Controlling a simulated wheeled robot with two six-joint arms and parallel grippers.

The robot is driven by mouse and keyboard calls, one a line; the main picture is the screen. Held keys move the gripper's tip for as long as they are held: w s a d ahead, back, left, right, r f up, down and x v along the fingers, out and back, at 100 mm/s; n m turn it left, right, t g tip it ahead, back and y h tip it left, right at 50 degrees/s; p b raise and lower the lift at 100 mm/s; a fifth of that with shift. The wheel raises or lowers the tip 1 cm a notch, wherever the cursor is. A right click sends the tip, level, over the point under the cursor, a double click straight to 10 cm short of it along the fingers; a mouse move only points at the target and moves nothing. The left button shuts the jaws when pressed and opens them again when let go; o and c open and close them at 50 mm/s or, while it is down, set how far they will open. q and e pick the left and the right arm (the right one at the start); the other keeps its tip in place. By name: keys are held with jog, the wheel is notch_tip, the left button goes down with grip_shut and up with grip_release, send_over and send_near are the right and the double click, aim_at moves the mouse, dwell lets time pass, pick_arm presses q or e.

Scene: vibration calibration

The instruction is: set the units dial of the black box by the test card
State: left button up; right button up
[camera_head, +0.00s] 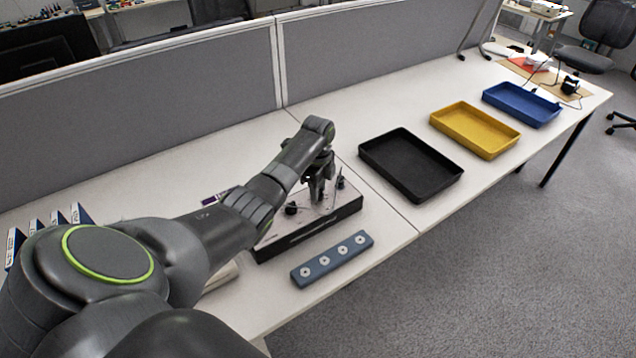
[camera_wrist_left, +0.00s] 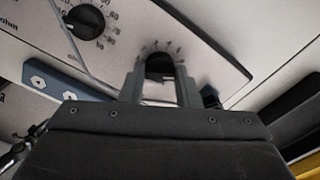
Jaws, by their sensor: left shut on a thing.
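The black box (camera_head: 288,243) stands on the white table with a pale top plate carrying dials. My left gripper (camera_head: 318,200) reaches down over the right part of its top. In the left wrist view my left gripper (camera_wrist_left: 161,85) has its two fingers on either side of a black dial knob (camera_wrist_left: 159,66), shut on it. Scale marks show around that knob. A second black dial (camera_wrist_left: 86,22) with a numbered scale shows to the left; it also shows in the head view (camera_head: 291,208). The test card cannot be made out for sure. My right gripper is not in view.
A blue-grey bar with several white-ringed holes (camera_head: 332,259) lies in front of the box. A black tray (camera_head: 411,188), a yellow tray (camera_head: 475,151) and a blue tray (camera_head: 521,122) stand to the right. Grey partitions (camera_head: 349,54) line the back.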

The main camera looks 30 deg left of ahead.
pick_arm(q)
jog(key=n+p, duration=0.2)
jog(key=n, duration=0.1)
jog(key=shift+r, duration=0.25)
jog(key=n+p, duration=0.1)
jog(key=n, duration=0.1)
jog(key=shift+n+p, duration=0.3)
jog(key=shift+p, duration=0.05)
jog(key=n+p, duration=0.1)
jog(key=n, duration=0.2)
jog(key=shift+n+p, duration=0.3)
jog(key=n+p, duration=0.1)
jog(key=n, duration=0.2)
jog(key=shift+f+n, duration=0.1)
jog(key=shift+n, duration=0.2)
jog(key=n+p, duration=0.1)
jog(key=n, duration=0.2)
jog(key=shift+n, duration=0.4)
jog(key=n, duration=0.3)
jog(key=shift+n+p, duration=0.3)
jog(key=shift+p, duration=0.1)
jog(key=n, duration=0.3)
jog(key=shift+n+p, duration=0.4)
jog(key=shift+n, duration=1.4)
